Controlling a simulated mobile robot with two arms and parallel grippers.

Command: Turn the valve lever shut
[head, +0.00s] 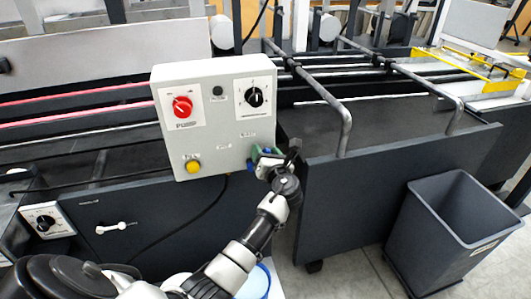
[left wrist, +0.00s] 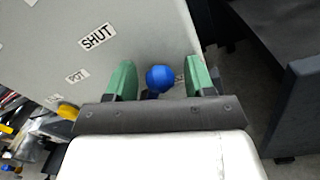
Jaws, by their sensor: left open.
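The valve lever shows as a round blue knob (left wrist: 160,78) on a dark stem in the left wrist view. It is at the lower right part of the grey control box (head: 215,118). My left gripper (head: 266,154) is at that corner of the box. In the left wrist view its two green fingers (left wrist: 160,80) stand open on either side of the knob, with gaps visible on both sides. A SHUT label (left wrist: 97,37) is on the box face, up and left of the knob. Most of the lever is hidden. My right gripper is not in view.
The box also carries a red knob (head: 182,106), a black knob (head: 254,97) and a yellow button (head: 193,166). Bent metal rails (head: 345,125) lie right of the box. A grey bin (head: 450,225) stands on the floor at right.

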